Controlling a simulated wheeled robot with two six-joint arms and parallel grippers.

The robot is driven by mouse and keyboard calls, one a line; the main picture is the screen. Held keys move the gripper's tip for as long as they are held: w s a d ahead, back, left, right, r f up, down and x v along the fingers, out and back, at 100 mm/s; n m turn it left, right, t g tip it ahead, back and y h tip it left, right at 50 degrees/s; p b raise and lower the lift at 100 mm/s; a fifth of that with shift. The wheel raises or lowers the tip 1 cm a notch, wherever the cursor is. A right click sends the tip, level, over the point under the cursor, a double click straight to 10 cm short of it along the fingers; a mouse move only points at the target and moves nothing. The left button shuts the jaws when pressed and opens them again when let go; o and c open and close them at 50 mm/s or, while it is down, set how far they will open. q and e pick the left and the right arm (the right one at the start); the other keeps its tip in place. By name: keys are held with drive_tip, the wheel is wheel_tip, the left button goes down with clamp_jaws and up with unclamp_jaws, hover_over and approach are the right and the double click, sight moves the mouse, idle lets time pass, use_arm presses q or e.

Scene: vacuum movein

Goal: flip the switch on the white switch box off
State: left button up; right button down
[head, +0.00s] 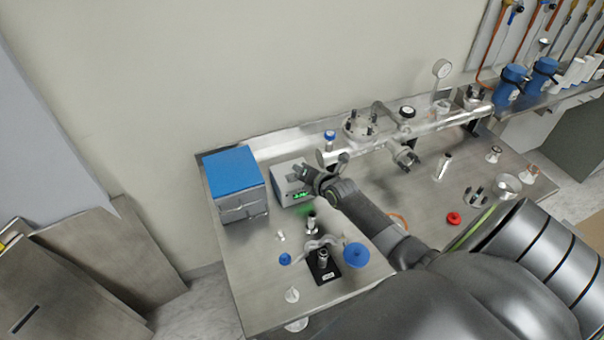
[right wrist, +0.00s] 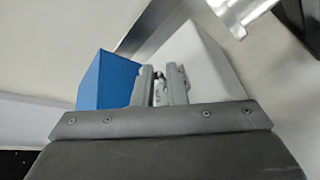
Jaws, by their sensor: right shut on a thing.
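The white switch box (head: 281,179) stands on the steel table, right of a blue-topped box. A green lit display (head: 300,194) shows on its front. It also shows in the right wrist view (right wrist: 205,55), just beyond my fingers. My right gripper (head: 300,173) reaches over from the right to the box's top right part. In the right wrist view my right gripper's fingers (right wrist: 164,84) are close together, shut on a small part between them, which looks like the switch (right wrist: 160,92). The fingers mostly hide the switch, so its position cannot be told. My left gripper is not in view.
The blue-topped box (head: 236,180) stands close to the left. A steel pipe assembly (head: 420,128) runs behind and right of my right arm. A black stand (head: 323,265), a blue disc (head: 356,255) and small metal fittings lie in front.

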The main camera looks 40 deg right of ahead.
drive_tip(key=shift+f, duration=0.1)
drive_tip(key=c, duration=1.5)
unclamp_jaws()
drive_tip(key=shift+a, duration=0.1)
drive_tip(key=shift+c, duration=0.2)
drive_tip(key=shift+o, duration=0.2)
drive_tip(key=shift+s, duration=0.1)
